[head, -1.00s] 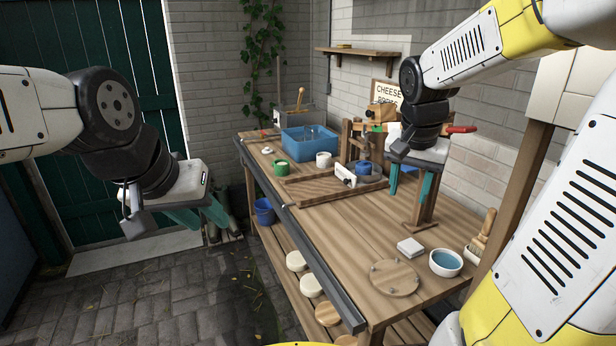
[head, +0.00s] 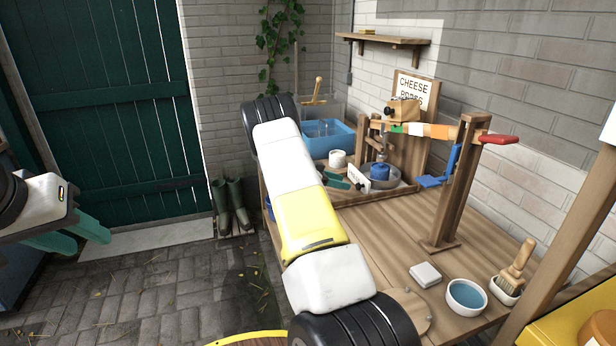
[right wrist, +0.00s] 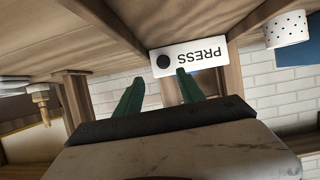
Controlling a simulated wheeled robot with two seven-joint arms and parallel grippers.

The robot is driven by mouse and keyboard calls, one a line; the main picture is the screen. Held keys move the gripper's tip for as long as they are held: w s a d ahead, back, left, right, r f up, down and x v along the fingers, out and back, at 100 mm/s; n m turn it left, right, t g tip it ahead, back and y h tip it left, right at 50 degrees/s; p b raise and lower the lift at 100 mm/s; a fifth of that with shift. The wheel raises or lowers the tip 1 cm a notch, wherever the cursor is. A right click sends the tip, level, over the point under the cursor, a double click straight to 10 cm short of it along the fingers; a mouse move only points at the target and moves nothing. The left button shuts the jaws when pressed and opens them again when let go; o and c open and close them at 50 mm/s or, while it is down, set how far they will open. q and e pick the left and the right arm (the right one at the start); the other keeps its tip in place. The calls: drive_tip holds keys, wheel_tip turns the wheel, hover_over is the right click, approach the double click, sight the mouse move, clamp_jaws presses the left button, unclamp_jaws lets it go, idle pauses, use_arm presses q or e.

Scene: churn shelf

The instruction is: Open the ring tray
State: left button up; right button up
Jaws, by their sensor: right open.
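No part is clearly marked as the ring tray. A white plate with a black dot (head: 359,177) stands on the bench beside a round grey tray (head: 405,188) holding a blue pot (head: 379,172). In the right wrist view the plate (right wrist: 190,57) reads PRESS, upside down. My right gripper (head: 338,179) is open beside the plate, and its arm hides part of the bench. In the right wrist view its fingers (right wrist: 160,76) are apart with nothing between, one tip overlapping the plate; contact cannot be told. My left gripper (head: 85,240) is open and empty, off the bench at left.
A blue tub (head: 328,138) and a white cup (head: 337,158) stand behind. A wooden post (head: 463,180) with a blue bracket and red handle rises at right. A white block (head: 425,274), a bowl (head: 467,296) and a brush (head: 517,268) are at the front.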

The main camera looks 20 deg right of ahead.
sight(357, 186)
drive_tip(key=shift+w+f, duration=0.25)
drive_tip(key=shift+w, duration=0.1)
drive_tip(key=shift+d+f, duration=0.15)
drive_tip(key=shift+d, duration=0.15)
drive_tip(key=x, duration=0.7)
clamp_jaws()
idle(0.8)
